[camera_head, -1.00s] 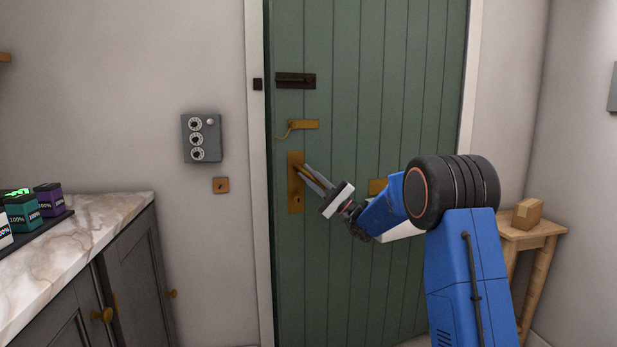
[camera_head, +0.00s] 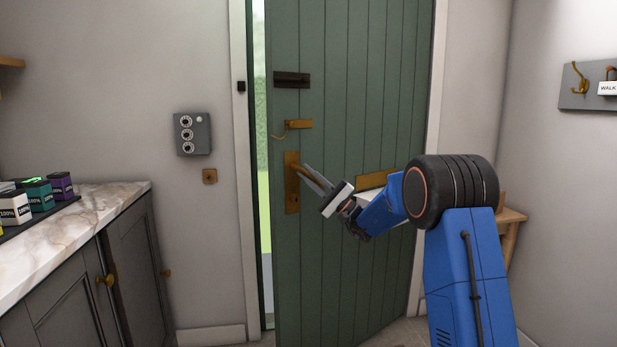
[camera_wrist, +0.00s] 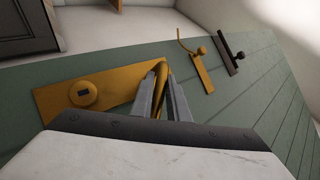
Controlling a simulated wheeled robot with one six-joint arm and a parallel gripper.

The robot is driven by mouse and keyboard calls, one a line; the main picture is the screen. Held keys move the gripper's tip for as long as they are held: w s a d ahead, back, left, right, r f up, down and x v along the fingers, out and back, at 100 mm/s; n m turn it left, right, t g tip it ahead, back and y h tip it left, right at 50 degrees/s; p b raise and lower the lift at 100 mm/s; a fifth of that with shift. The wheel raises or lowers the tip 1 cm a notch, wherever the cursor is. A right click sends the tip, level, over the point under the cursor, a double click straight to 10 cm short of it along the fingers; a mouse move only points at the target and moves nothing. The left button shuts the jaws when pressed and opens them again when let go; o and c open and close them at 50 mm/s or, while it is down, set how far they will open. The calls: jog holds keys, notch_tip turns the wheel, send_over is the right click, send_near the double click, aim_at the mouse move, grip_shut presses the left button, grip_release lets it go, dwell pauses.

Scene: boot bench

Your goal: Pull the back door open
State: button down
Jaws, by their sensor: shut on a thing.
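The green plank back door (camera_head: 345,240) stands partly open, with a gap on its left side showing bright green outdoors. A brass handle plate (camera_head: 291,198) with a lever handle (camera_head: 301,170) is on the door's left part. My gripper (camera_head: 312,176) is shut on the lever handle. In the wrist view the grey fingers (camera_wrist: 168,98) close around the brass lever (camera_wrist: 157,85), beside the plate with its round keyhole cover (camera_wrist: 83,94). Above are a brass latch (camera_head: 298,124) and a dark bolt (camera_head: 292,79), its keeper (camera_head: 241,87) apart from it on the frame.
A marble-topped cabinet (camera_head: 85,228) with several small boxes stands at the left. A grey dial panel (camera_head: 193,134) and a small brass plate (camera_head: 209,176) are on the wall. A wooden stand (camera_head: 511,224) is at the right, partly hidden by my arm. Hooks (camera_head: 580,82) hang on the right wall.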

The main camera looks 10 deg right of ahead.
jog(key=c, duration=1.8)
grip_release()
jog(key=shift+s+d+r, duration=0.1)
jog(key=shift+s+r, duration=0.15)
jog(key=shift+r, duration=0.35)
jog(key=shift+o, duration=0.2)
jog(key=shift+f, duration=0.15)
jog(key=shift+w+f, duration=0.1)
jog(key=shift+f, duration=0.1)
jog(key=v, duration=1.7)
